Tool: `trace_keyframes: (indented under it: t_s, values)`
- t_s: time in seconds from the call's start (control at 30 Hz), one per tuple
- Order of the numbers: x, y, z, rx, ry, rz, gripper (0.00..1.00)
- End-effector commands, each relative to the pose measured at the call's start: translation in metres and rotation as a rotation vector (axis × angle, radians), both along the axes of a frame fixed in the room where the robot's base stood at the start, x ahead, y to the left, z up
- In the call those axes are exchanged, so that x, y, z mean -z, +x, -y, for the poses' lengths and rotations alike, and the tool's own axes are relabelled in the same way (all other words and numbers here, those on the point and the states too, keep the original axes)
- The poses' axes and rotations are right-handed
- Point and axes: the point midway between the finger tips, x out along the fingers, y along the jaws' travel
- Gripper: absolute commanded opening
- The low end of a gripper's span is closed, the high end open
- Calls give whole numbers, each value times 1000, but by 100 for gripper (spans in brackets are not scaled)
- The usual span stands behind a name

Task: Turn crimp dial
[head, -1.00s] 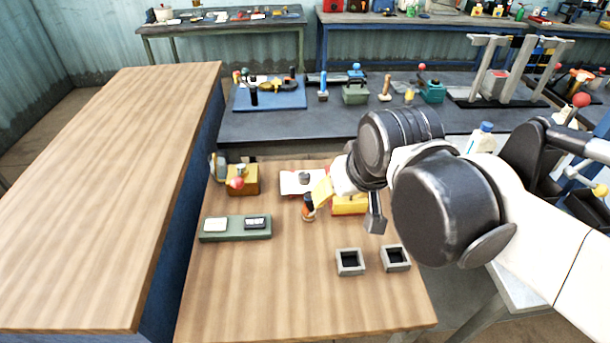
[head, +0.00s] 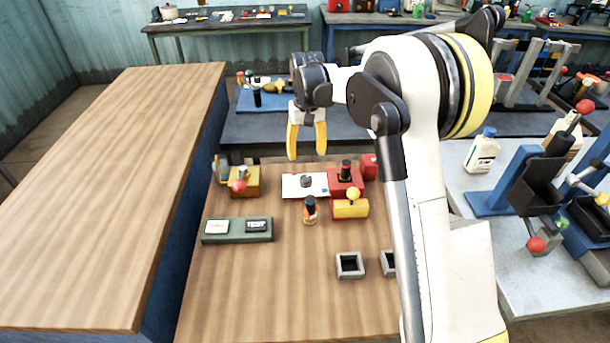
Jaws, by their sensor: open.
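A white plate (head: 291,187) with a grey knob (head: 306,181) on it lies toward the back of the small wooden table; it looks like the crimp dial, though no label is readable. A small red mark and a blue mark show on the plate. My gripper (head: 307,152) has yellow fingers spread apart and pointing down. It appears above and behind the plate, with nothing between the fingers and apart from the knob. The exact height gap cannot be told.
A red block with a black knob (head: 346,171) and a yellow block (head: 351,208) stand right of the plate. A small dark bottle (head: 310,210) stands in front. A green tray (head: 237,237), yellow-brown fixture (head: 246,184) and grey square holder (head: 350,264) surround free tabletop.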

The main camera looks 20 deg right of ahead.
Motion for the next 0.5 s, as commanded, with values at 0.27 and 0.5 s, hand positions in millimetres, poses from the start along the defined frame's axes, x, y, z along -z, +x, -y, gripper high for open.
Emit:
trace_keyframes:
  t_s: [0.27, 0.5]
  values:
    - [30, 5, 0, 0, 0, -14, 59]
    - [79, 5, 0, 0, 0, -13, 59]
